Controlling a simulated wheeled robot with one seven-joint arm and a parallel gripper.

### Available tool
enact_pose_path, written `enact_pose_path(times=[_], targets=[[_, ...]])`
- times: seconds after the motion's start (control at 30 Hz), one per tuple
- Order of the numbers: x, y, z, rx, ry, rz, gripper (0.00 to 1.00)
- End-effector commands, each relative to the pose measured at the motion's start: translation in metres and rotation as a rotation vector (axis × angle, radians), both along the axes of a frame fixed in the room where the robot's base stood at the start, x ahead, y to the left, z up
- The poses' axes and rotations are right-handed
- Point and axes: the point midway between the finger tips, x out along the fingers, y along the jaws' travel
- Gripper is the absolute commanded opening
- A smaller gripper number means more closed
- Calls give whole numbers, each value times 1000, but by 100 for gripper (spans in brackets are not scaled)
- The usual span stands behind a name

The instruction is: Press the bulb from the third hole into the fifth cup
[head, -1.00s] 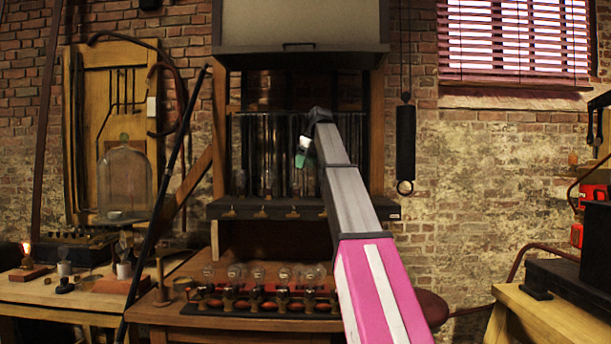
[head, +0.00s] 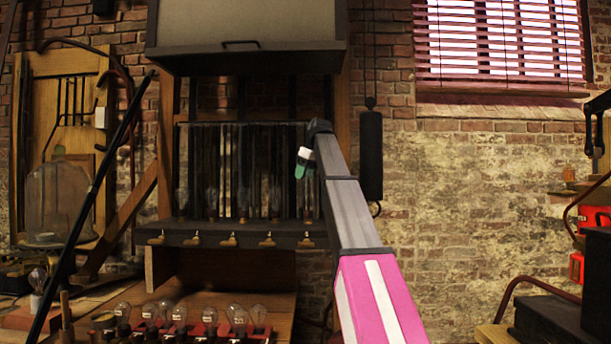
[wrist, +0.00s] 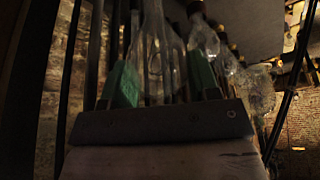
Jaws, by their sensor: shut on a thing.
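My gripper (head: 304,162), with green finger pads, is raised in front of the right end of a dark cabinet (head: 338,110). In the wrist view its green fingers (wrist: 162,82) are shut on a clear glass bulb (wrist: 153,45), blurred against other glass behind it. The head view does not show the held bulb clearly. A row of tall glass tubes with bulb-like glass low in them stands on the cabinet's dark shelf (head: 215,231), with brass fittings along the front. I cannot tell which one is the fifth cup.
Several bulbs (head: 180,316) stand in a red and black rack on the wooden bench below. A dark slanted rod (head: 105,180) and a glass dome (head: 60,203) are at left. A black cylinder (head: 370,155) hangs right of the cabinet. Bare brick wall lies farther right.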

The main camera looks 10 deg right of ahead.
Motion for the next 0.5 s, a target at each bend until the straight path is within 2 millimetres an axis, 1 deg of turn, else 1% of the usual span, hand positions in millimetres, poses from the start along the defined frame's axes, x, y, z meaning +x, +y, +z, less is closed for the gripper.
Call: enact_pose_path(times=[0.27, 0.5], targets=[[0, 0, -4, 0, 0, 0, 27], [-1, 0, -20, 0, 0, 0, 27]])
